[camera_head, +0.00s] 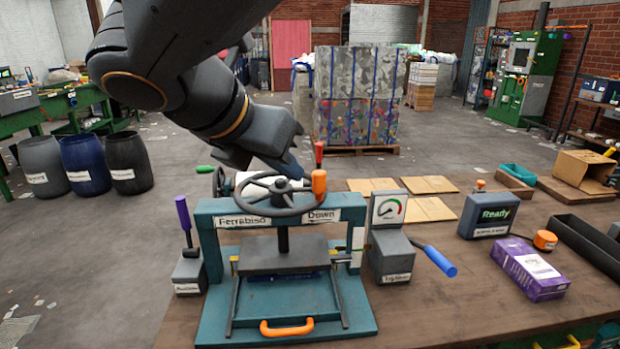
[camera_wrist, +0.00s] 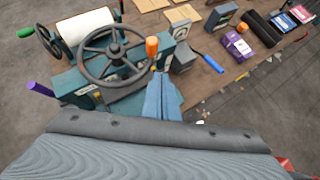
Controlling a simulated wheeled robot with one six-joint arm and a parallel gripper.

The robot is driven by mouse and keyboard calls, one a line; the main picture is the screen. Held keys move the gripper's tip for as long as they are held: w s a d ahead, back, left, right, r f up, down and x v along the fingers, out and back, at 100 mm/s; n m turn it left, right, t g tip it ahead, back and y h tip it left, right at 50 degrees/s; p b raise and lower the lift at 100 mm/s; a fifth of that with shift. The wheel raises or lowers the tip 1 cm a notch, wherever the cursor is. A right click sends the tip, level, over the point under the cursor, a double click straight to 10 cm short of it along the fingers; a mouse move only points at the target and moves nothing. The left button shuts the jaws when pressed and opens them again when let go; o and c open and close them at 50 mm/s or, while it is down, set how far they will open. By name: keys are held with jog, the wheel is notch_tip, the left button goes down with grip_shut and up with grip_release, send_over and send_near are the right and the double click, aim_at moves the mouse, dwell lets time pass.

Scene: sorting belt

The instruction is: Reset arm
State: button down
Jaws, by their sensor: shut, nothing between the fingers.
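My dark grey arm comes in from the top of the head view and bends down behind the press. My gripper (camera_wrist: 162,98) shows in the wrist view as blue fingers close together, with nothing between them. In that view it points at the right side of the press, just below the orange knob (camera_wrist: 152,47) of the handwheel (camera_wrist: 113,55). In the head view the gripper is mostly hidden by the wheel and the arm. The teal press (camera_head: 207,240) stands on the table, with a grey plate (camera_head: 283,254) and an orange front handle (camera_head: 287,328).
A purple-handled lever (camera_head: 184,213) stands left of the press, a blue-handled lever (camera_head: 440,262) right of it. A "Ready" box (camera_head: 487,214), a purple carton (camera_head: 529,268) and a black tray (camera_head: 590,250) lie farther right. Flat cardboard pieces (camera_head: 430,209) lie behind. Barrels (camera_head: 84,165) stand on the floor at left.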

jog(key=s+d+f+m+g+y, duration=0.2)
jog(key=d+f+m+g, duration=0.1)
jog(key=d+f+m, duration=1)
jog(key=s+d+f+m+g+y, duration=0.2)
jog(key=d+f+m+g, duration=0.2)
jog(key=d+f+m, duration=0.9)
jog(key=m, duration=0.4)
jog(key=shift+d+f+m+g, duration=0.2)
jog(key=shift+d+m+g, duration=0.1)
